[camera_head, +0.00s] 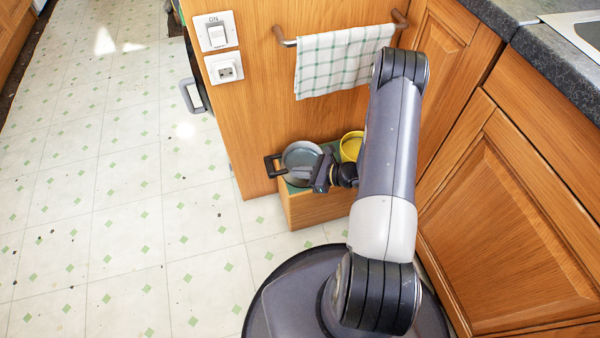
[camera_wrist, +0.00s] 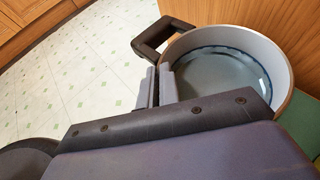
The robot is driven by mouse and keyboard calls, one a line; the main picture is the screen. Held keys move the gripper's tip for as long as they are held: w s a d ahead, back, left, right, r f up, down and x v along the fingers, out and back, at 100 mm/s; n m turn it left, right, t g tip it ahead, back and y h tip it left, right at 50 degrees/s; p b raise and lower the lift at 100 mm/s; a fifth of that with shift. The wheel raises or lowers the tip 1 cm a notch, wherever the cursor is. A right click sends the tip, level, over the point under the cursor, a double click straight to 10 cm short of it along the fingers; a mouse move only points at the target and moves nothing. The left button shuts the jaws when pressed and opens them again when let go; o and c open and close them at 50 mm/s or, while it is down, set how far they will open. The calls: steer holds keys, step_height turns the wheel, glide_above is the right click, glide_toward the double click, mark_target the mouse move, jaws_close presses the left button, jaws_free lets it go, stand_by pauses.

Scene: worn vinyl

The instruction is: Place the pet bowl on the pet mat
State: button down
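A round grey bowl (camera_head: 300,155), which I take as the pet bowl, has a dark loop handle at its left and a bluish inside. It also shows in the wrist view (camera_wrist: 225,70). It is at the left end of a low wooden box with a green top; I cannot tell whether it touches it. My gripper (camera_head: 322,173) is at the bowl's near side. In the wrist view its fingers (camera_wrist: 160,86) are close together, one on each side of the bowl's wall, shut on it. No separate pet mat is clearly seen; the green surface (camera_wrist: 298,118) may be one.
A yellow bowl (camera_head: 351,146) stands to the right on the low wooden box (camera_head: 315,208), partly behind my arm. A wooden panel with a checked towel (camera_head: 342,60) rises behind. Cabinets (camera_head: 520,215) close off the right. The vinyl floor (camera_head: 110,210) at left is open.

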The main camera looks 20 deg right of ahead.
steer(key=shift+r, duration=0.1)
steer(key=c, duration=1.6)
jaws_free()
steer(key=shift+c, duration=0.2)
steer(key=shift+d+r, duration=0.1)
steer(key=p+v, duration=0.2)
steer(key=v, duration=0.9)
steer(key=shift+s+d+p, duration=0.25)
steer(key=shift+s+p, duration=0.1)
